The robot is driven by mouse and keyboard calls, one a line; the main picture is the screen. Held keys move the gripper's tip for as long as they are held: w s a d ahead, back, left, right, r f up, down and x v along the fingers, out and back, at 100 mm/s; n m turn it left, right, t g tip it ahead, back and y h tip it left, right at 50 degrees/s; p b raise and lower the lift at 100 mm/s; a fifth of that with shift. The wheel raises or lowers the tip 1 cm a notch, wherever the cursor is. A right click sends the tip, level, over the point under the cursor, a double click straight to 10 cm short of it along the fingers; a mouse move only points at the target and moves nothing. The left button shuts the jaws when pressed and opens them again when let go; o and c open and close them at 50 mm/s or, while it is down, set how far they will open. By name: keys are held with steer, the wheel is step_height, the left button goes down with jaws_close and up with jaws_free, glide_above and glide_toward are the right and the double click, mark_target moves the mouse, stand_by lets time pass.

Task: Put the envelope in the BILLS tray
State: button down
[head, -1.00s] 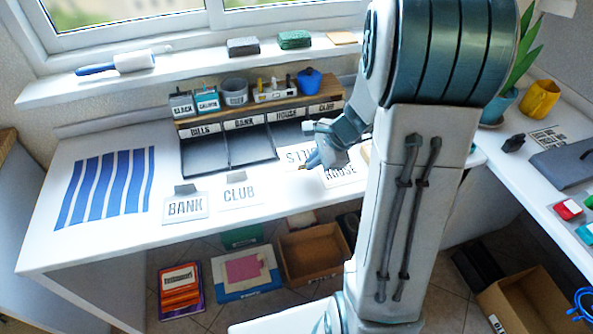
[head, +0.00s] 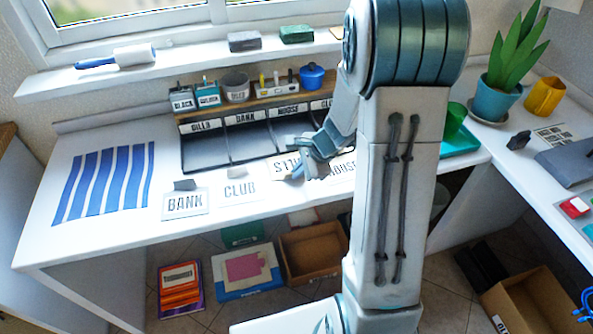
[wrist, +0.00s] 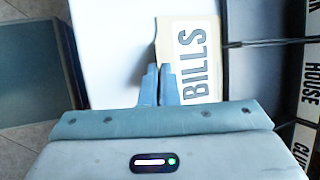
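The envelope (head: 284,166), a pale card printed BILLS, is at the front edge of the trays in the head view, partly hidden by my gripper. In the wrist view the envelope (wrist: 196,60) shows its lettering and a cream left edge. My gripper (wrist: 158,72) has its two blue fingers close together at that edge, one overlapping the card; it appears shut on the envelope. In the head view my gripper (head: 298,172) is low over the desk, right of the BILLS tray. The BILLS tray (head: 203,152) is the dark leftmost compartment and looks empty.
BANK, HOUSE and CLUB trays sit right of it, under a wooden shelf (head: 265,102) with pots. A BANK card (head: 185,202), a CLUB card (head: 239,188) and a HOUSE card (head: 343,168) are on the white desk. Striped paper (head: 105,185) lies left.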

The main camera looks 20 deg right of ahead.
steer(key=c, duration=1.7)
jaws_free()
steer(key=shift+f, duration=0.1)
steer(key=shift+r+p, duration=0.25)
steer(key=shift+p, duration=0.05)
steer(key=p+v, duration=0.3)
steer(key=v, duration=0.8)
steer(key=s+a+r+n+g+h, duration=0.1)
steer(key=s+a+r+n+h, duration=0.2)
steer(key=s+n, duration=0.55)
steer(key=s+a+r+n+h, duration=0.1)
steer(key=s+a+r+n, duration=0.35)
steer(key=s+n, duration=0.35)
steer(key=shift+n+h, duration=0.3)
steer(key=shift+n, duration=0.15)
steer(key=r+p, duration=0.2)
steer(key=d+r+p, duration=0.1)
steer(key=r+p, duration=0.1)
steer(key=r, duration=0.1)
steer(key=w+r+p, duration=0.1)
steer(key=r+p, duration=0.1)
steer(key=shift+d+r, duration=0.2)
steer(key=shift+r, duration=0.2)
